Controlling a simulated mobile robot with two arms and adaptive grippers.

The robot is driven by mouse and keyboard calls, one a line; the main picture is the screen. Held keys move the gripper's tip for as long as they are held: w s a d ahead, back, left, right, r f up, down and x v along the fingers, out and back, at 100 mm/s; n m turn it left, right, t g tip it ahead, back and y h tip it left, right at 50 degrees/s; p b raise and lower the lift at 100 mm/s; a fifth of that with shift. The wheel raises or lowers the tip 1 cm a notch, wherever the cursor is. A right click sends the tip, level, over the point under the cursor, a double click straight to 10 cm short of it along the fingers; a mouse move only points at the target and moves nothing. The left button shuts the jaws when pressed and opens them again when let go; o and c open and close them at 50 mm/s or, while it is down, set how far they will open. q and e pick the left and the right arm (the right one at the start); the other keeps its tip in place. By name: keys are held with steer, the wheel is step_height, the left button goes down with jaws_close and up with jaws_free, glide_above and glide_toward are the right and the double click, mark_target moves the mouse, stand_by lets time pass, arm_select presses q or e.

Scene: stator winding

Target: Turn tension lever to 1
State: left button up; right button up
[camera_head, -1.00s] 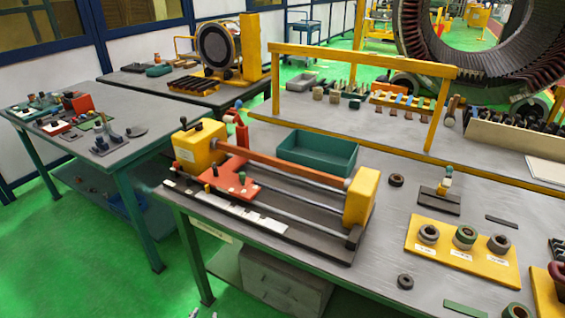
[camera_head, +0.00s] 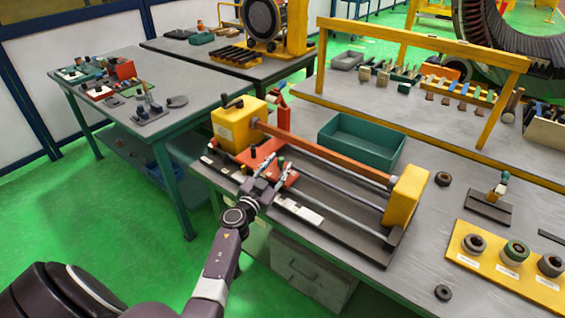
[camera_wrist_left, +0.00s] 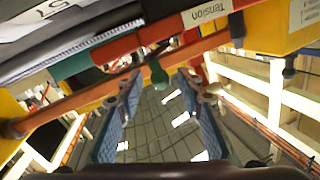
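The winding machine has a red carriage (camera_head: 262,152) on its rails, with a small dark knob (camera_head: 254,152) on top. A small green-knobbed lever (camera_wrist_left: 158,76) shows just below that red part. My left gripper (camera_head: 270,171) is at the carriage's front side. Its two fingers (camera_wrist_left: 160,105) are apart, with the green knob between them in the picture and nothing gripped. I cannot tell whether a finger touches the lever. The scale numbers cannot be read. My right gripper is not in view.
The machine's yellow end blocks (camera_head: 236,124) (camera_head: 405,196) and red-brown bar (camera_head: 325,152) stand close around the carriage. A green tray (camera_head: 361,142) lies behind. A yellow plate with rings (camera_head: 505,268) is at the right. Open floor lies front left.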

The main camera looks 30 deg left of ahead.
arm_select(q)
steer(key=shift+w+a, duration=0.2)
steer(key=shift+w, duration=0.9)
jaws_close()
